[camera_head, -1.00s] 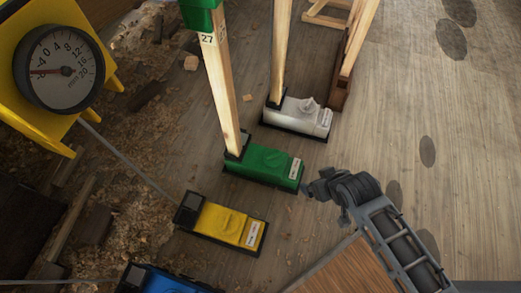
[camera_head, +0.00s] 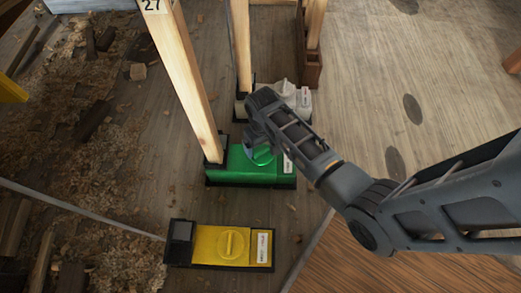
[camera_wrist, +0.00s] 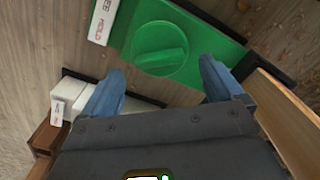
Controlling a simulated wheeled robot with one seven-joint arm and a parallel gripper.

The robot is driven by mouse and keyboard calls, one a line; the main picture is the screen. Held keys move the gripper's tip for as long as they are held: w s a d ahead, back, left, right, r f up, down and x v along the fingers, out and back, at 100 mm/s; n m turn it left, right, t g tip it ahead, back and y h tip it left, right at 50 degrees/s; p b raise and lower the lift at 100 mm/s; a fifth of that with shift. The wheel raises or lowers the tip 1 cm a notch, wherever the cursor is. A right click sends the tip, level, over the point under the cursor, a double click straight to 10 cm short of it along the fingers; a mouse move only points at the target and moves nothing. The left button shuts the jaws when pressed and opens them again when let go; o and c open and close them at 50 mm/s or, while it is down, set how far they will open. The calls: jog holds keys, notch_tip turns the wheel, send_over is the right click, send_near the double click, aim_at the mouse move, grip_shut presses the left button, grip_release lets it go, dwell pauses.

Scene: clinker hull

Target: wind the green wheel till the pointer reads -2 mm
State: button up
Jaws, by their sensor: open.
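The green wheel (camera_wrist: 160,48) is a round disc with a raised bar grip, on top of a green box (camera_head: 240,170) on the floor. In the head view, the wheel (camera_head: 262,156) is partly covered by my arm. My gripper (camera_wrist: 157,84) is open, its two blue fingers pointing toward the green box. In the wrist view the wheel lies just beyond the fingertips, between them and slightly up, with nothing held. Contact with the wheel cannot be told. The dial with the pointer is out of view now.
A yellow box (camera_head: 218,244) with a similar knob stands nearer, and a white box (camera_head: 297,98) stands farther off. Wooden posts (camera_head: 190,85) rise from the green and white boxes. Wood chips litter the left floor. Bare planks lie at right.

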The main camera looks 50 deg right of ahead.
aim_at(262, 150)
jog(key=shift+f+b, duration=0.65)
jog(key=shift+f, duration=1)
jog(key=shift+r, duration=0.1)
jog(key=c, duration=1)
